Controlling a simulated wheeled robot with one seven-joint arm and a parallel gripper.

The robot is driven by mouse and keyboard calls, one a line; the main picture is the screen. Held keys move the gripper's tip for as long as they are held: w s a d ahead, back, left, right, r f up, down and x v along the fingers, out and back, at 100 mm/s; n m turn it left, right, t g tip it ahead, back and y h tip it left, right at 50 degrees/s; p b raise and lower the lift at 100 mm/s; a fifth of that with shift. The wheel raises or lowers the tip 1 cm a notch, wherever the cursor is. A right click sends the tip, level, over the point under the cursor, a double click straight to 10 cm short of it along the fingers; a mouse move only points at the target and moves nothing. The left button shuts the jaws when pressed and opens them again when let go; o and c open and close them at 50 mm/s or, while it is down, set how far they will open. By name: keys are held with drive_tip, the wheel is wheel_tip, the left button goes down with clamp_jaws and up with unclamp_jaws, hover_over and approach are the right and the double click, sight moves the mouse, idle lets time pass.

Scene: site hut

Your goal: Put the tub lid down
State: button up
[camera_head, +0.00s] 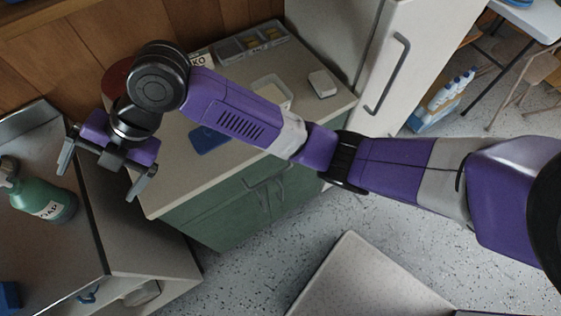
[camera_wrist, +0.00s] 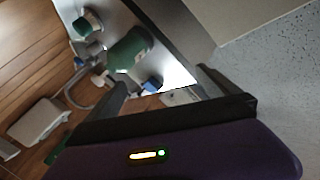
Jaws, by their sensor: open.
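My gripper (camera_head: 102,172) is open, with nothing between its fingers. It hangs above the gap between the green cabinet and the sink unit, with the soap bottle to its left. In the wrist view its two fingers (camera_wrist: 162,77) are spread wide. A flat blue piece (camera_head: 208,140) lies on the cabinet's worktop, partly behind my arm. A white tub (camera_head: 271,91) stands farther back on the worktop, partly hidden by my arm. A small white block-like item (camera_head: 322,84) lies to its right. I cannot tell for certain which piece is the tub lid.
The green cabinet's worktop (camera_head: 305,107) has a grey divided tray (camera_head: 250,43) at the back and a red round item (camera_head: 117,77) behind my wrist. A white fridge (camera_head: 400,50) stands right.

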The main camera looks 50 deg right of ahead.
drive_tip(key=s+a+m+t+y, duration=0.2)
drive_tip(key=a+m+t, duration=0.25)
drive_tip(key=m, duration=0.45)
drive_tip(key=s+d+f+m+t+h, duration=0.3)
drive_tip(key=s+d+f+m+h, duration=0.15)
drive_tip(key=s+d+m, duration=0.3)
drive_tip(key=s+d+f+m+t+h, duration=0.3)
drive_tip(key=s+d+f+m, duration=0.2)
drive_tip(key=s+d+m, duration=0.3)
drive_tip(key=s+d+r+h, duration=0.1)
drive_tip(key=s+d+r, duration=0.2)
drive_tip(key=s, duration=0.6)
drive_tip(key=s+d+r+m+h, duration=0.1)
drive_tip(key=s+d+r+h, duration=0.1)
drive_tip(key=s+d, duration=0.6)
drive_tip(key=shift+s+d+r, duration=0.2)
drive_tip(key=shift+s+r, duration=0.2)
drive_tip(key=shift+s, duration=0.05)
